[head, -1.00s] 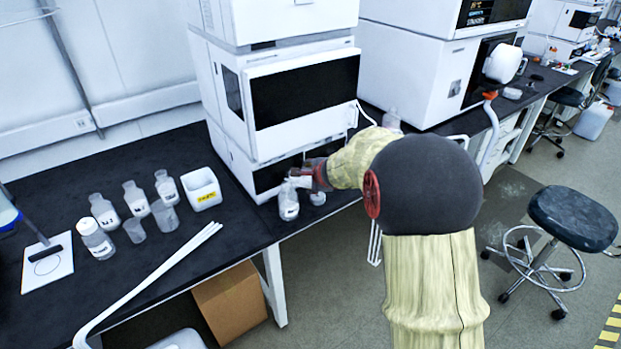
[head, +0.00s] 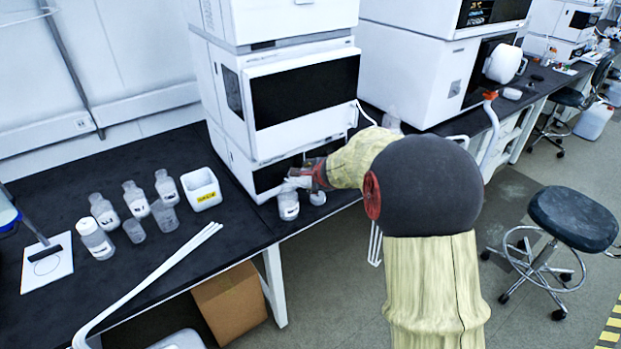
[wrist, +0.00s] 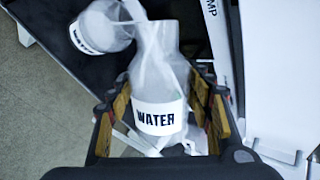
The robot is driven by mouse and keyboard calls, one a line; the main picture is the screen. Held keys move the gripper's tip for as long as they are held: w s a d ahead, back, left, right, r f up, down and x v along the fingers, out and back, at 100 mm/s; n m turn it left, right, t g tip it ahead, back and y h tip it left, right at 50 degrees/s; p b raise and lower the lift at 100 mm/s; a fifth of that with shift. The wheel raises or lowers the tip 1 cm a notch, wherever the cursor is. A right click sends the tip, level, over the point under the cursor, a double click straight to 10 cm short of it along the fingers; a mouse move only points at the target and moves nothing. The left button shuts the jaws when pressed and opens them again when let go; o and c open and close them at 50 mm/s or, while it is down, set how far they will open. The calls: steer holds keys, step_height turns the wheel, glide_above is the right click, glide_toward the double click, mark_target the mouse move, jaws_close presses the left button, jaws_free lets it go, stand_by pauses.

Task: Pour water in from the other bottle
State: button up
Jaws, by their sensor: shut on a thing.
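My gripper (wrist: 163,112) is shut on a clear bottle with a white WATER label (wrist: 160,118). In the wrist view the bottle sits upright between the fingers, with its neck toward the top. A second labelled bottle (wrist: 97,32) lies at upper left in that view, at an angle to the held one, its mouth end close to the held bottle's neck. In the head view this second bottle (head: 288,206) stands on the bench near the front edge. My gripper (head: 306,177) is just above and right of it, with the held bottle tilted over its top. Whether the mouths touch, or liquid flows, I cannot tell.
A small clear vessel (head: 317,197) stands right of the standing bottle. The white instrument stack (head: 270,100) rises close behind. A white box (head: 202,189) and several bottles and beakers (head: 135,200) stand farther left. Bare black bench (head: 245,215) lies between.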

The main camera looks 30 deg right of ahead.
stand_by(0.3)
steer(key=shift+d+f+m+t+y, duration=0.1)
steer(key=shift+f+m+t+y, duration=0.2)
steer(key=shift+f+m+y, duration=0.15)
steer(key=shift+y, duration=0.35)
steer(key=shift+r+m+t+y, duration=0.6)
steer(key=shift+m+t+y, duration=0.1)
steer(key=shift+m+y, duration=0.1)
steer(key=shift+w+a+r+y, duration=0.1)
steer(key=shift+a+r+y, duration=0.1)
steer(key=shift+r+y, duration=0.1)
